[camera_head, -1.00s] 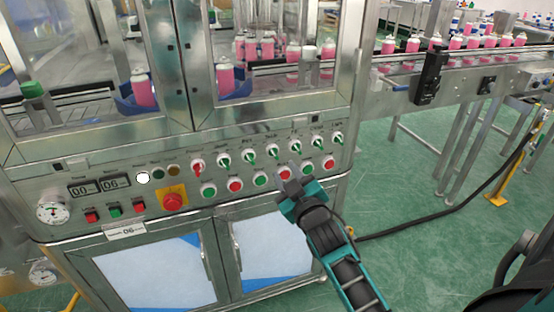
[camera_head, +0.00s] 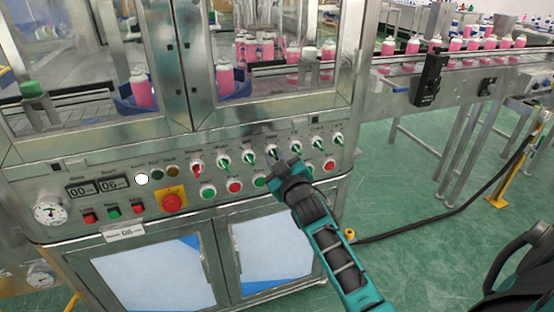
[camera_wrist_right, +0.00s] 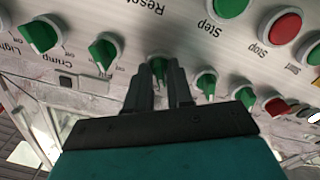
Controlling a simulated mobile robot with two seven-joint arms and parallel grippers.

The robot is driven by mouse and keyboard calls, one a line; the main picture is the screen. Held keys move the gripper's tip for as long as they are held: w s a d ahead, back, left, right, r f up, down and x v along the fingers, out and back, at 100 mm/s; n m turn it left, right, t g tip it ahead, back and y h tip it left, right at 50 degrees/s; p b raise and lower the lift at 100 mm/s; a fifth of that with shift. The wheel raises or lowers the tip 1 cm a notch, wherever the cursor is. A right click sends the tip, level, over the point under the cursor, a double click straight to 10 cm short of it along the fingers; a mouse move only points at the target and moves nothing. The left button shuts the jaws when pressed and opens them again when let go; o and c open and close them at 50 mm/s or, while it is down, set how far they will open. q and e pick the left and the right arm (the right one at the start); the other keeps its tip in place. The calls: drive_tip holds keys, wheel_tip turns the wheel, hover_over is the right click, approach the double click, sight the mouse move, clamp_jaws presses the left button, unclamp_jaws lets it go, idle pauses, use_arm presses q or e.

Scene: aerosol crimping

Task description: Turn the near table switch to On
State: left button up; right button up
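The control panel (camera_head: 100,208) on the near machine has a row of green-handled rotary switches. My right gripper (camera_head: 279,166) is at this row, just below the fourth switch from the right (camera_head: 273,151). In the right wrist view, which sees the panel upside down, this switch (camera_wrist_right: 158,67) lies between the fingertips of the gripper (camera_wrist_right: 161,78). The fingers stand apart, one on each side of its handle; contact cannot be made out. The switch's label and setting cannot be read. My left gripper is not in view.
Round green and red push buttons, such as a red one (camera_head: 235,187), sit just below the switches. A red emergency stop (camera_head: 172,201) is on a yellow plate further left. A conveyor (camera_head: 450,62) with pink cans runs at the right.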

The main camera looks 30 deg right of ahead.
clamp_jaws()
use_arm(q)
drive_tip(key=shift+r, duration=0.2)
use_arm(e)
drive_tip(key=shift+r+m+p, duration=0.1)
drive_tip(key=shift+m+p, duration=0.35)
drive_tip(key=shift+m, duration=0.05)
drive_tip(key=m+p, duration=0.2)
drive_tip(key=m, duration=0.1)
drive_tip(key=m+p, duration=0.1)
drive_tip(key=m, duration=0.1)
drive_tip(key=shift+m, duration=0.4)
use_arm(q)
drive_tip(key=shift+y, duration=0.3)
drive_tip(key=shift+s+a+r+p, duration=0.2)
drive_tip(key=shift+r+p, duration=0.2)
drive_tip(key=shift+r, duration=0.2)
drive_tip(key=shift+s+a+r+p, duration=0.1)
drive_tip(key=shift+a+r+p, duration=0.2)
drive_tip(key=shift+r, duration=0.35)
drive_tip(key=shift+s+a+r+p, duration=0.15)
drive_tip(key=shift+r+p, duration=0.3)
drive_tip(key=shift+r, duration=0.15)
use_arm(e)
drive_tip(key=shift+m, duration=2.5)
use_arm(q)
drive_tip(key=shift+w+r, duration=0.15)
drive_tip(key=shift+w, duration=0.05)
